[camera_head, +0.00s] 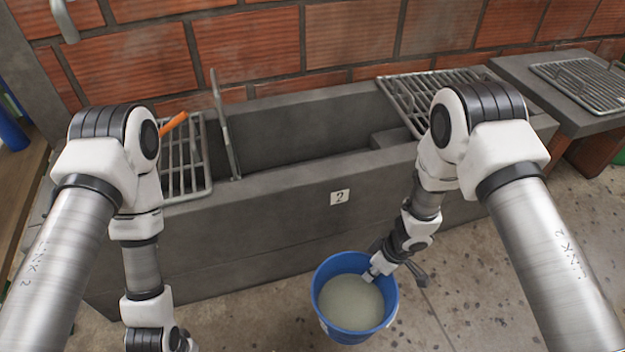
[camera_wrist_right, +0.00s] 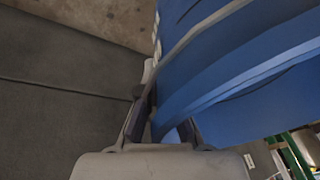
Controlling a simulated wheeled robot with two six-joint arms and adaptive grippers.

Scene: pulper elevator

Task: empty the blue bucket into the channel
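The blue bucket (camera_head: 323,275) stands upright on the floor in front of the concrete channel (camera_head: 290,135) and holds greyish liquid. Its blue wall fills much of the right wrist view (camera_wrist_right: 230,90). My right gripper (camera_head: 378,268) is at the bucket's right rim; in the right wrist view its fingers (camera_wrist_right: 163,120) are right against the blue wall, one partly hidden by it. Whether they are closed on the rim cannot be told. The channel is an open trough with a "2" label on its front wall. My left gripper is out of view below the left arm.
Metal grates lie over the channel's left (camera_head: 185,165) and right (camera_head: 425,95) ends. An upright metal lever (camera_head: 224,125) and an orange piece (camera_head: 173,123) are at the left. A brick wall (camera_head: 350,35) stands behind. The floor right of the bucket is clear.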

